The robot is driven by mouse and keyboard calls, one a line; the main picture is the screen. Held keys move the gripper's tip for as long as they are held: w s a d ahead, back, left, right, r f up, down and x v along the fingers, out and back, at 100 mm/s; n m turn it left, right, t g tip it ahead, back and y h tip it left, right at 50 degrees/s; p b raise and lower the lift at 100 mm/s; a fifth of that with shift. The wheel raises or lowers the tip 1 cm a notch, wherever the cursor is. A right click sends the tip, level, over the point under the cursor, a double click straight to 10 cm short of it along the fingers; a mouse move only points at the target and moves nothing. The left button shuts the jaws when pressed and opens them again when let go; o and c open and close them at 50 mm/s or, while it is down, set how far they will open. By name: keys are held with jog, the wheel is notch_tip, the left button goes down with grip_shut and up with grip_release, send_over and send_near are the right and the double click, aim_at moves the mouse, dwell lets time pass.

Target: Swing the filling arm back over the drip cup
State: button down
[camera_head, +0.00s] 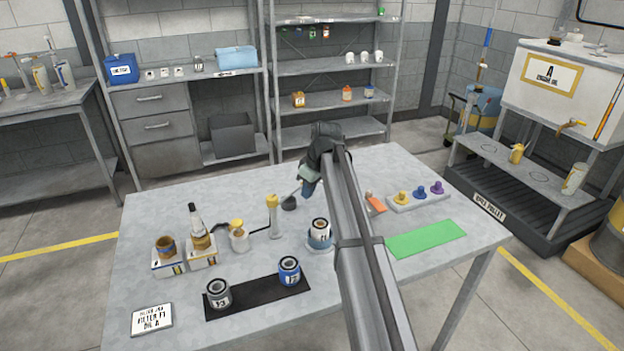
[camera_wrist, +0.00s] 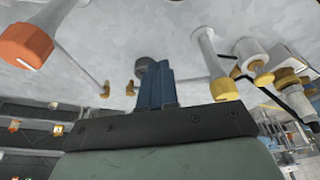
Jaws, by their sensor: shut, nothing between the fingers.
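A pale post with a yellow cap (camera_head: 272,203) stands mid-table; the yellow-capped post also shows in the wrist view (camera_wrist: 222,88). A white bottle-like piece with a yellow top (camera_head: 238,232) is left of it, with a thin dark bar between them. I cannot tell for sure which part is the filling arm. My gripper (camera_head: 308,188) is shut and empty just right of that dark piece. In the wrist view, its blue fingers (camera_wrist: 154,82) are together; contact is unclear.
An open can (camera_head: 319,234) stands on a round base in front of my gripper. An orange piece (camera_head: 375,204) and a green mat (camera_head: 425,239) lie right. The table's back left is clear.

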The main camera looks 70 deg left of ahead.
jog(key=shift+s+a+f, duration=0.3)
jog(key=shift+s+a, duration=0.3)
jog(key=shift+a, duration=0.25)
jog(key=shift+s+a+f, duration=0.3)
jog(key=shift+s+a, duration=0.25)
jog(key=shift+a, duration=0.3)
jog(key=a, duration=0.1)
jog(key=s+a+n, duration=0.1)
jog(key=a, duration=0.1)
jog(key=shift+s+a+n, duration=0.15)
jog(key=shift+s+n, duration=0.15)
jog(key=shift+w, duration=0.1)
